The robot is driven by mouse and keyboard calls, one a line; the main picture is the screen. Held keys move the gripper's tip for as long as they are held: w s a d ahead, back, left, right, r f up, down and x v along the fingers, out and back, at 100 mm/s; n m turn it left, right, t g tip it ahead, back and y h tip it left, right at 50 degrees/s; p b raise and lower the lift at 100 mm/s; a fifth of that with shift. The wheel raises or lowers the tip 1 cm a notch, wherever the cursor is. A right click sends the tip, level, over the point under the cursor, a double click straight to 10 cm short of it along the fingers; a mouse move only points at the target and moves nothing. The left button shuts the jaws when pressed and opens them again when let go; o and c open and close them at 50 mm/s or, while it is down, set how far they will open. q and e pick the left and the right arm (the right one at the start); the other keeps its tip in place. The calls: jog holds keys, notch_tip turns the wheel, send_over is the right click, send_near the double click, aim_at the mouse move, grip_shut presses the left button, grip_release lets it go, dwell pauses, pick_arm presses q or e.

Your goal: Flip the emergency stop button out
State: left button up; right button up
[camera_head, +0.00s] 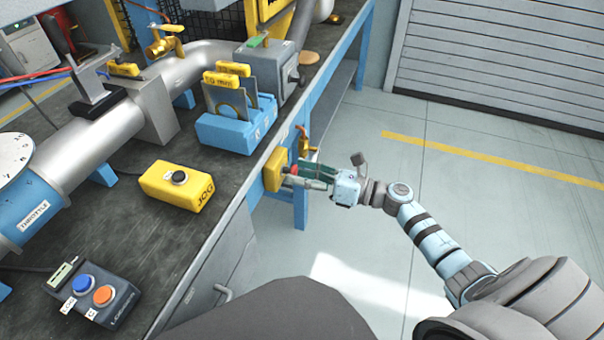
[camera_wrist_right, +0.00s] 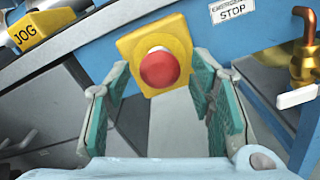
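The emergency stop button (camera_wrist_right: 160,68) is a red round knob on a yellow box (camera_wrist_right: 128,46) fixed to the blue bench side. In the head view the yellow box (camera_head: 273,170) shows at the bench's right edge, with the red button mostly hidden behind my gripper. My right gripper (camera_head: 292,176) points at the button from the right. In the wrist view its teal-padded fingers (camera_wrist_right: 165,100) are spread apart on either side, below the button. Nothing is between the pads. I cannot tell if a finger touches the button. My left gripper is not in view.
An "EMERGENCY STOP" label (camera_wrist_right: 232,8) sits right of the button. A brass valve (camera_wrist_right: 303,50) is close on the right. The yellow JOG box (camera_head: 177,185) and a blue fixture (camera_head: 232,132) stand on the bench. The floor right of the bench is clear.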

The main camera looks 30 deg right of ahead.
jog(key=v, duration=1.2)
